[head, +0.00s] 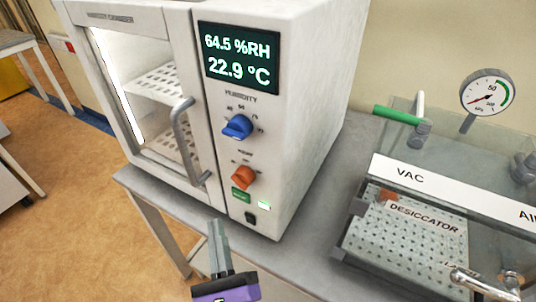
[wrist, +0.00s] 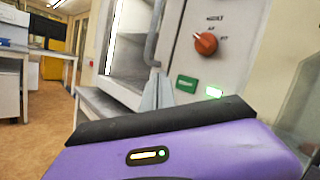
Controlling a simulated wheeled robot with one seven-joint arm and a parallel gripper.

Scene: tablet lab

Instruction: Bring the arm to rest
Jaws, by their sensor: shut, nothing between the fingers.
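My gripper (head: 218,226) is at the bottom centre of the head view, with its fingers together and nothing between them. It points up toward the lower front of the white humidity chamber (head: 300,110), in front of the bench edge. In the wrist view my gripper's fingers (wrist: 157,92) show in front of the chamber, left of its green button (wrist: 186,84). I cannot tell whether the fingertips touch the chamber; no contact is visible.
The chamber's door handle (head: 187,140), blue knob (head: 237,127) and orange knob (head: 243,176) face me. A desiccator (head: 420,235) with a gauge (head: 487,93) stands on the grey bench (head: 290,262) to the right. The floor (head: 75,200) at left is open.

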